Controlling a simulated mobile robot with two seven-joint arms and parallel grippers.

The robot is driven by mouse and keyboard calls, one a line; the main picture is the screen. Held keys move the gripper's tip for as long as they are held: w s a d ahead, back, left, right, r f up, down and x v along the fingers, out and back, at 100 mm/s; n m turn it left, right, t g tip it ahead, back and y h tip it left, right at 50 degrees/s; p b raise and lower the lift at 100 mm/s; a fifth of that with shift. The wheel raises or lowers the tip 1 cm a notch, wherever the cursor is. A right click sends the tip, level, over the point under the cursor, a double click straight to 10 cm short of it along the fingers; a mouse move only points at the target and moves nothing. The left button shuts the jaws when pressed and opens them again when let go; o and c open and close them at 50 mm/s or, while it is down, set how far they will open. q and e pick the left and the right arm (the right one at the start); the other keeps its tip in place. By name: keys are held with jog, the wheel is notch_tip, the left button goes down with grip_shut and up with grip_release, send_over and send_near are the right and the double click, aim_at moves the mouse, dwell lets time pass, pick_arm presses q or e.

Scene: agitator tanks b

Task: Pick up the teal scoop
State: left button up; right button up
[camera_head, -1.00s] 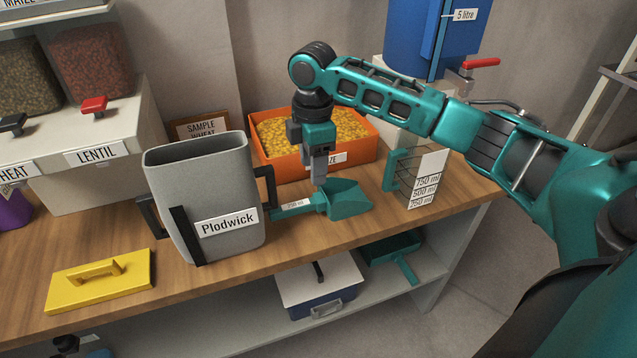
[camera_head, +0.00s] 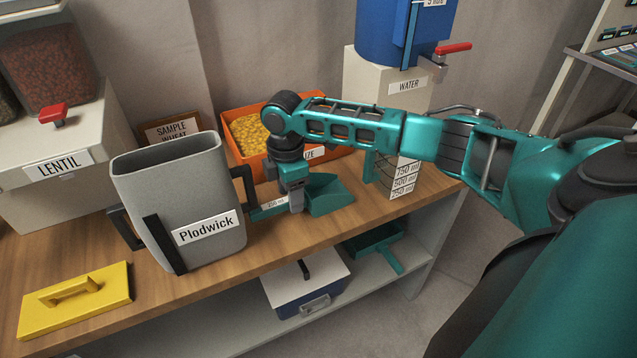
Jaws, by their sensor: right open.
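The teal scoop (camera_head: 330,194) lies on the wooden worktop, in front of the orange box of yellow grain. Its handle (camera_head: 268,210) points left and bears a "250 ml" label. My right gripper (camera_head: 296,208) points down at the scoop, where the handle meets the bowl. It is open, and its fingers hide part of the scoop there. I cannot tell whether the fingers touch it. My left gripper is not in view.
A grey "Plodwick" jug (camera_head: 190,200) stands close left of the scoop's handle. The orange box (camera_head: 325,160) is behind, and a measuring jug (camera_head: 402,178) stands to the right. A yellow float (camera_head: 75,302) lies at the front left.

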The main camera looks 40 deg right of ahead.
notch_tip(320, 180, down, 2)
jog(key=shift+f, duration=0.15)
grip_shut()
dwell(0.5)
